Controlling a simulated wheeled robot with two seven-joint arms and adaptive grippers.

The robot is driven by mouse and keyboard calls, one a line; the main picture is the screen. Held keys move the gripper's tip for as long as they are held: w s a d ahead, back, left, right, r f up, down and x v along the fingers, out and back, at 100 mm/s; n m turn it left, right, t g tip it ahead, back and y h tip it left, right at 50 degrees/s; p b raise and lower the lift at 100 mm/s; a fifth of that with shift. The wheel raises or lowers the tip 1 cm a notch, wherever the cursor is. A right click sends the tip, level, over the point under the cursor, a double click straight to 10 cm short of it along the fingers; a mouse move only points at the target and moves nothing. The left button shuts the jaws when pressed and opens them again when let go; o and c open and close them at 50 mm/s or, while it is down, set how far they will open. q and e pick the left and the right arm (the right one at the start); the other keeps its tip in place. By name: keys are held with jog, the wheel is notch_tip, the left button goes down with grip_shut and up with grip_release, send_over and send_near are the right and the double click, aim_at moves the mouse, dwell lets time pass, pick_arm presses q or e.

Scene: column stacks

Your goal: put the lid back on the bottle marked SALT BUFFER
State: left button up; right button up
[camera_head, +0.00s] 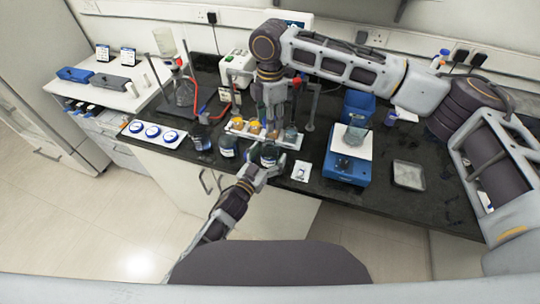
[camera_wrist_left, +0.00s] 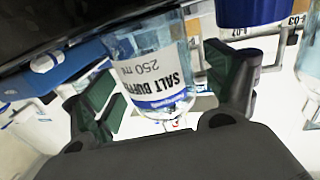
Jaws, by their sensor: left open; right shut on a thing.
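The SALT BUFFER bottle (camera_head: 269,155), clear with a white label, stands near the front edge of the dark bench. In the left wrist view the bottle (camera_wrist_left: 160,60) appears upside down, its label readable between my fingers. My left gripper (camera_head: 263,172) is open around the bottle from the front, with gaps visible beside it. My right gripper (camera_head: 273,124) points down just behind and above the bottle. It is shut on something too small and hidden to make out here. I cannot clearly see the lid in the head view.
Another bottle (camera_head: 227,147) stands left of the bottle, and a white rack (camera_head: 236,131) with orange-topped items stands behind. A white tray (camera_head: 130,127) holds blue-ringed discs at left.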

aim_at(270, 139)
pick_arm(q)
jog(key=shift+w+d, duration=0.3)
jog(key=shift+w, duration=0.2)
jog(key=c, duration=1.5)
jog(key=shift+c, duration=0.2)
pick_arm(e)
jog(key=shift+f, duration=2.5)
jog(key=shift+f, duration=0.1)
jog(key=shift+f, duration=0.75)
jog(key=shift+f, duration=0.6)
pick_arm(q)
grip_shut()
